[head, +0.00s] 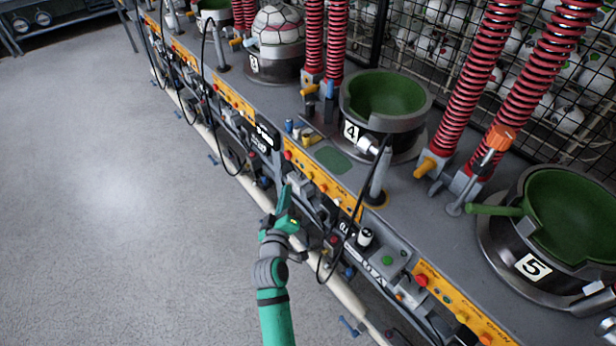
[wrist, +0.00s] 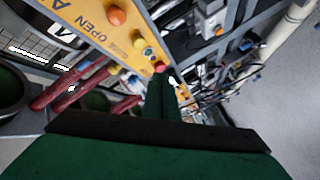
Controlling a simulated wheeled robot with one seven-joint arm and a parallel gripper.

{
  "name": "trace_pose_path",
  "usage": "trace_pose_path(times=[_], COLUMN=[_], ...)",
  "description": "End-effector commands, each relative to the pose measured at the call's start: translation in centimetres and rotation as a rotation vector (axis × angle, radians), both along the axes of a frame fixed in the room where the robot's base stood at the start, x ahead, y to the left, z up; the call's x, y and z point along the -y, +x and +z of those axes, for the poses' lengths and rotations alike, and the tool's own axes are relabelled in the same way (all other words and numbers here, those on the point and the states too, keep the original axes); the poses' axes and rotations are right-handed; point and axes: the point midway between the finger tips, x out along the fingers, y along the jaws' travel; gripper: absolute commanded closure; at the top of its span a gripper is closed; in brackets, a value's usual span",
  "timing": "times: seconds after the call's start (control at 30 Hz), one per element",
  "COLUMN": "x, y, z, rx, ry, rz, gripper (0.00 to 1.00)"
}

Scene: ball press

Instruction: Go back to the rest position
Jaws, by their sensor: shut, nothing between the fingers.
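My gripper (head: 286,192) is in the middle of the head view, at the end of my green and grey arm, in front of the machine row near station 4. Its fingers point up and are together, with nothing between them. In the wrist view the closed dark green fingers (wrist: 161,85) reach up toward a yellow control panel (wrist: 120,30). Their tips appear just below a red button (wrist: 161,67); I cannot tell whether they touch it.
The press bench runs diagonally, with green bowls at station 4 (head: 385,97) and station 5 (head: 570,215). A patterned ball (head: 278,24) sits at station 3. Black hoses (head: 328,262) hang along the front. Red springs (head: 470,85) stand behind. Grey floor (head: 110,180) at left is clear.

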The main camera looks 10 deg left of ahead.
Motion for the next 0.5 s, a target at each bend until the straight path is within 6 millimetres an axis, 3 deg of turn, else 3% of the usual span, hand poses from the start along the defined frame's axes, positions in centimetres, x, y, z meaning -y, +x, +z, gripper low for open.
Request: trace_pose_path(times=[0.5], x=[0.32], y=[-0.63], z=[-0.61], rx=[-0.009], ry=[0.012], rz=[0.000], gripper=[1.00])
